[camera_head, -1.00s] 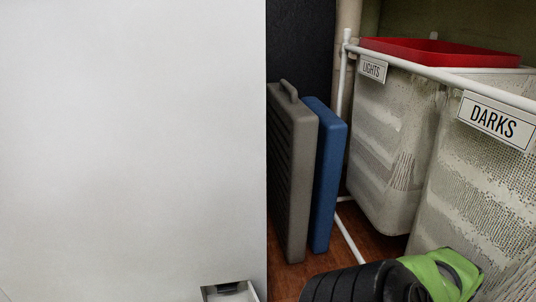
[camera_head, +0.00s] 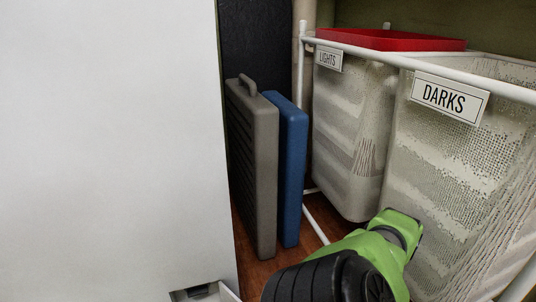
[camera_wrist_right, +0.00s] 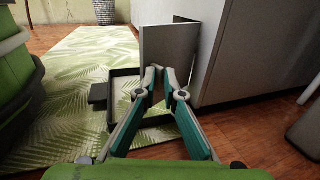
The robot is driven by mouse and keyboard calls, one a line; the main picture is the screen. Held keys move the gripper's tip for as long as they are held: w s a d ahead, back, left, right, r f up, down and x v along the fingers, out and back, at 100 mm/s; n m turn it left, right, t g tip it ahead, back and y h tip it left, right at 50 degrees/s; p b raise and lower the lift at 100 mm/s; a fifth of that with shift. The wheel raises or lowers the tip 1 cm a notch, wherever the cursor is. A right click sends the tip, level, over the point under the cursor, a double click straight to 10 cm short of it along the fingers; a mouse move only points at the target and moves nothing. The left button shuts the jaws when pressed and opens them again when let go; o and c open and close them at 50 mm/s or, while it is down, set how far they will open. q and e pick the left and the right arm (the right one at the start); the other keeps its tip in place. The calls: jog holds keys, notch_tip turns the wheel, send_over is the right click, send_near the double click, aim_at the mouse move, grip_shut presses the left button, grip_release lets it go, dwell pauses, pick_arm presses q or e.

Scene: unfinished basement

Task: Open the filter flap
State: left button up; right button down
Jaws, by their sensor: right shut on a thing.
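The filter flap shows in the right wrist view as a grey panel (camera_wrist_right: 165,46) standing out from the lower side of the large white appliance (camera_wrist_right: 262,60). My right gripper (camera_wrist_right: 158,73) is shut at the flap's lower edge, its two green-and-grey fingers close together at the tips. The exact contact is partly hidden by the fingertips. In the head view, the appliance (camera_head: 110,140) fills the left, and a small recess (camera_head: 195,292) shows at its bottom edge, cut off by the frame. My left gripper is in neither view.
A dark square frame (camera_wrist_right: 124,72) lies behind my fingers over a leaf-patterned mat (camera_wrist_right: 75,65). In the head view, grey (camera_head: 252,165) and blue (camera_head: 290,170) cases and the LIGHTS (camera_head: 345,140) and DARKS (camera_head: 455,170) hampers stand right of the appliance.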

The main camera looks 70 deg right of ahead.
jog(key=c, duration=2.2)
grip_release()
jog(key=shift+w+d+h, duration=0.3)
jog(key=shift+w+d, duration=0.5)
jog(key=shift+w, duration=0.2)
jog(key=shift+c, duration=0.2)
jog(key=shift+w, duration=0.15)
jog(key=shift+r, duration=0.1)
notch_tip(320, 180, up, 10)
jog(key=s+a, duration=0.1)
